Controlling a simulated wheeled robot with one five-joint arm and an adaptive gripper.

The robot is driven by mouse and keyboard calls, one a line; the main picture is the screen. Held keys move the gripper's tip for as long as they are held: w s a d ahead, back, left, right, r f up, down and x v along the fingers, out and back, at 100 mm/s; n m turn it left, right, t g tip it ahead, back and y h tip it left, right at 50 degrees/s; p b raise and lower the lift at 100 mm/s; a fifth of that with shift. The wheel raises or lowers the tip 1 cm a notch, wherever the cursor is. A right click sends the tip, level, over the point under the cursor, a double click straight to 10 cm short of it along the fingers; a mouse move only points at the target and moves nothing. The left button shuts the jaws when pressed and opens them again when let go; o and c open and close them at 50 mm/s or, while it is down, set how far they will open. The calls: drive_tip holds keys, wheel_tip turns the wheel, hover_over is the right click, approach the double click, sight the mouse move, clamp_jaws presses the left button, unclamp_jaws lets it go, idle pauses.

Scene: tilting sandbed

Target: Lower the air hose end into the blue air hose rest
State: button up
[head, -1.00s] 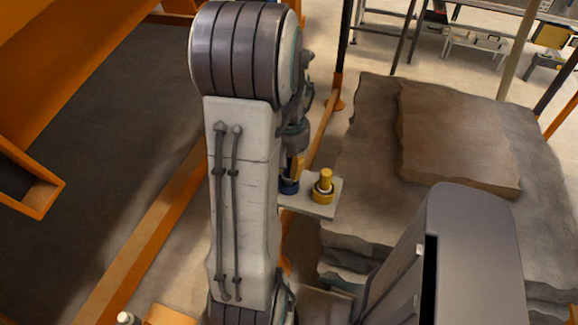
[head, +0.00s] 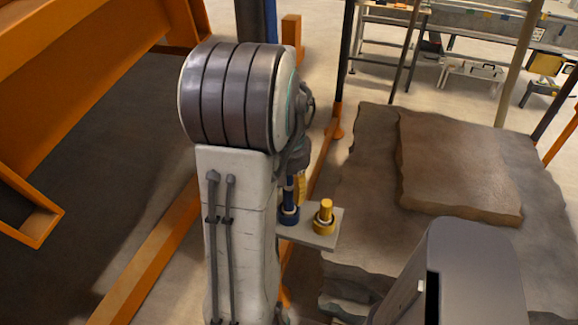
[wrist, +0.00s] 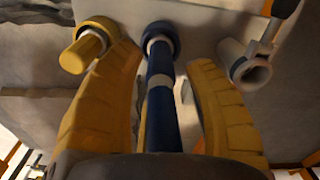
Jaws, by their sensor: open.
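The blue air hose end (wrist: 160,100), with pale bands, stands in the round blue air hose rest (wrist: 160,34) on a pale plate. In the head view the blue hose end (head: 289,188) shows upright above the blue rest (head: 288,214), partly hidden by my arm. My gripper (wrist: 162,62) has its two yellow fingers spread on either side of the blue hose, with gaps beside it. It is open and around the hose, not closed on it. In the head view only a bit of my gripper shows beside the hose.
A yellow hose end (head: 326,210) stands in a yellow rest on the same plate (head: 312,238), right of the blue one. A grey ring-shaped rest (wrist: 250,72) with a dark-handled piece is close to the right finger. Rocky slabs (head: 450,165) lie to the right.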

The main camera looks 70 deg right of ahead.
wheel_tip(320, 180, up, 8)
drive_tip(key=shift+r, duration=0.15)
idle(0.3)
idle(0.3)
drive_tip(key=shift+w+a, duration=0.1)
